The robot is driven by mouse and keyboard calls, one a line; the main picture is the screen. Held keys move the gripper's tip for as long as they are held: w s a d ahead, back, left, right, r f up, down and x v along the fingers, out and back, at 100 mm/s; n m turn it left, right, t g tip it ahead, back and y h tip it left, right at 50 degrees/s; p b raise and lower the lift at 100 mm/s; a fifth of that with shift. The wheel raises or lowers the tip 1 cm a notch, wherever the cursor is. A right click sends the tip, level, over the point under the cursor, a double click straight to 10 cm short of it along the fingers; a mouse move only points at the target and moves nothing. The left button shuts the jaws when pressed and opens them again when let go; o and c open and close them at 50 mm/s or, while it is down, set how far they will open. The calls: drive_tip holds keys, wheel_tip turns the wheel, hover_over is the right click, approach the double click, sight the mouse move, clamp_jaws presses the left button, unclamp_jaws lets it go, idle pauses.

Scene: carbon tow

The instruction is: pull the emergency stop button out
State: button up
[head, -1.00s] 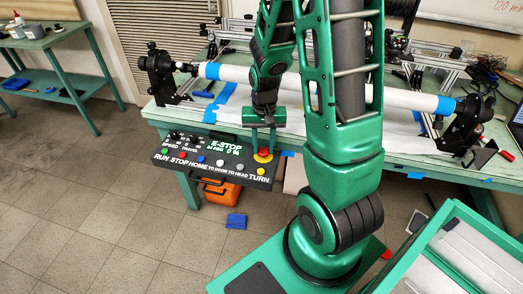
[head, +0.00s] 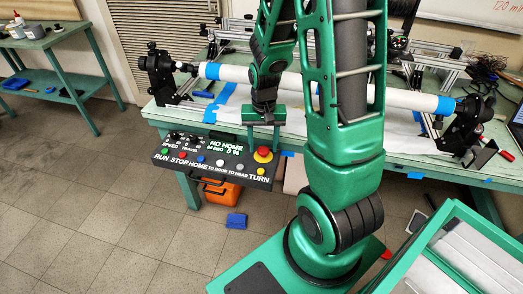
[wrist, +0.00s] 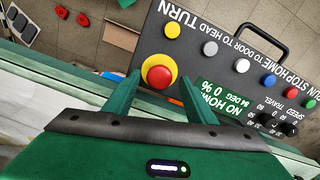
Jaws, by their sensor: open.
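The emergency stop button (head: 263,154) is a red mushroom cap on a yellow base at the right end of the black control panel (head: 185,163). The button also shows in the wrist view (wrist: 158,74), upside down with the panel. My gripper (head: 264,138) is just above and behind the button in the head view. In the wrist view my gripper (wrist: 155,88) has its two green fingers apart, one on each side of the button's near edge. The button looks free of both fingers. The panel's display (head: 226,146) reads "NO HOME" and "0 %".
The panel hangs at the front of the green table (head: 170,118), with a black handle below it. A long white tube (head: 320,85) lies across the table between two black end supports. An orange box (head: 220,192) stands under the panel, and a blue item (head: 236,221) lies on the floor.

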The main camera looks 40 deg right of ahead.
drive_tip(key=shift+r, duration=0.1)
drive_tip(key=shift+r, duration=2.9)
drive_tip(key=s+r, duration=0.6)
drive_tip(key=s, duration=0.3)
drive_tip(key=s+r+n, duration=0.1)
drive_tip(key=s+r, duration=0.5)
drive_tip(key=s, duration=0.4)
drive_tip(key=shift+s+d, duration=0.15)
drive_tip(key=shift+d, duration=0.3)
